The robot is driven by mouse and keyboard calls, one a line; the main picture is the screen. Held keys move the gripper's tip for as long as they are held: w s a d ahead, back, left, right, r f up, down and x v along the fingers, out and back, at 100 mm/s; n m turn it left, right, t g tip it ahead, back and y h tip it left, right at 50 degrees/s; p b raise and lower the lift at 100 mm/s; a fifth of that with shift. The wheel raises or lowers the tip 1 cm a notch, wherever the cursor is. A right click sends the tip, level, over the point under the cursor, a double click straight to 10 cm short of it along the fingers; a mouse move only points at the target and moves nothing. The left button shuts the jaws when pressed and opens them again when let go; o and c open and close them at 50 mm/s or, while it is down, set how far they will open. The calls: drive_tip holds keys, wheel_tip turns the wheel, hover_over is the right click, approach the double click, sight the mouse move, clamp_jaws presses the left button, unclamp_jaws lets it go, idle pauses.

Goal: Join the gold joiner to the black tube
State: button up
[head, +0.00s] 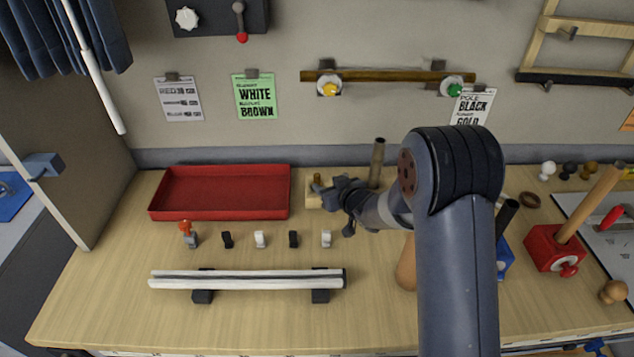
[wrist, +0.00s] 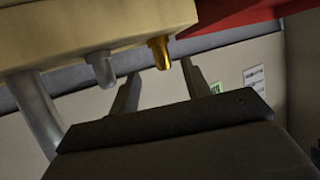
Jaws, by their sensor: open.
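The gold joiner (wrist: 160,52) stands out of a pale wooden block (wrist: 90,30) in the wrist view. In the head view its top (head: 317,179) shows just beyond my gripper (head: 326,190). My gripper is open; in the wrist view its two fingers (wrist: 160,90) lie on either side of the joiner's line, and I cannot tell whether they touch it. A black tube (head: 507,216) stands tilted in a blue holder (head: 503,258), partly hidden behind my arm. A grey joiner (wrist: 101,70) sits beside the gold one in the block.
A dull brownish tube (head: 377,162) stands close behind my gripper. A red tray (head: 220,192) lies left of the block. White tubes (head: 245,280) rest on black supports at the front left. A red holder (head: 553,248) with a wooden rod stands at the right.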

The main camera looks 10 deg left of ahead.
sight(319, 180)
drive_tip(key=shift+p+x, duration=1.1)
drive_tip(key=shift+x, duration=2.2)
drive_tip(key=shift+s, duration=0.1)
clamp_jaws()
